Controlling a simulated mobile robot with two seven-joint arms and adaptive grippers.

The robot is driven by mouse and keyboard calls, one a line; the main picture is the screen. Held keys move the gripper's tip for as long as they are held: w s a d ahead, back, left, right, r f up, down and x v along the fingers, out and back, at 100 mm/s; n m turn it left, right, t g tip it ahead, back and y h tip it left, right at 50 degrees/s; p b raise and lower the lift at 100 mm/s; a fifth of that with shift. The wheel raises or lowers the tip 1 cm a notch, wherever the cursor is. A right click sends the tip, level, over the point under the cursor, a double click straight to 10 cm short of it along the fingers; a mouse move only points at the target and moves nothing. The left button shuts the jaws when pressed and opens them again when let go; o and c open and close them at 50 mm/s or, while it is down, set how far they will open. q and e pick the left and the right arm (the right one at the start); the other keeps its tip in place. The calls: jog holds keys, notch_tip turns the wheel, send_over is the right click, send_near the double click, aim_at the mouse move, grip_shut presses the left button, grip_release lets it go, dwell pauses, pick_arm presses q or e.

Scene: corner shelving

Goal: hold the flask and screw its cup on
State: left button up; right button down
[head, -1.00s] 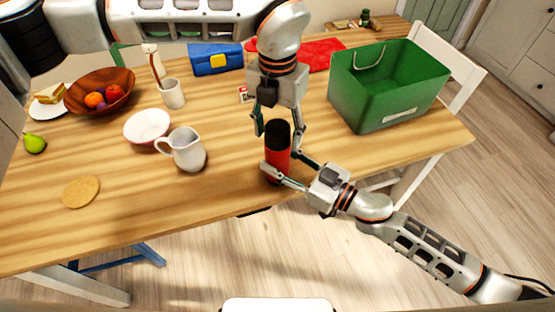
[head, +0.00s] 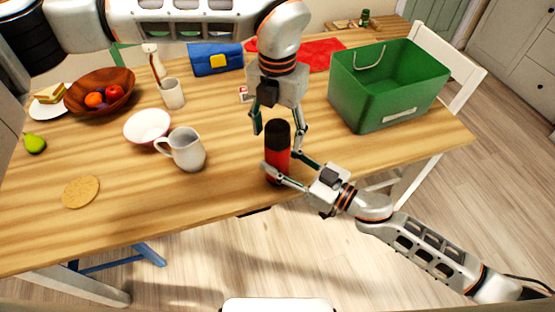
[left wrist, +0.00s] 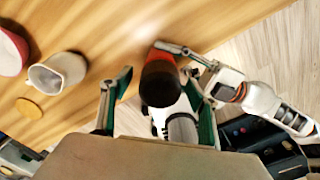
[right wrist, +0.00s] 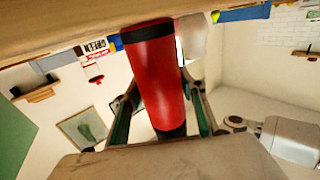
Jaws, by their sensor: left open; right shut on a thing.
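The flask (head: 277,162) is a red cylinder standing upright near the table's front edge. Its black cup (head: 277,132) sits on top; I cannot tell how tightly it is seated. My right gripper (head: 287,170) is shut on the flask's red body from the front right. In the right wrist view the flask (right wrist: 156,75) stands between the fingers, shown upside down. My left gripper (head: 279,130) points down from above, open, with its fingers on either side of the cup. The left wrist view shows the cup (left wrist: 160,84) between these fingers, with gaps at both sides.
A white jug (head: 187,150), a bowl (head: 148,128) and a cork coaster (head: 81,191) lie to the left. A large green bin (head: 385,95) stands at the right. A blue box (head: 215,62) is at the back. The table before the jug is clear.

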pick_arm(q)
notch_tip(320, 180, up, 12)
jog(key=shift+r, duration=0.1)
dwell(0.4)
pick_arm(e)
jog(key=c, duration=1.2)
grip_release()
jog(key=shift+o, duration=0.2)
jog(key=v, duration=1.2)
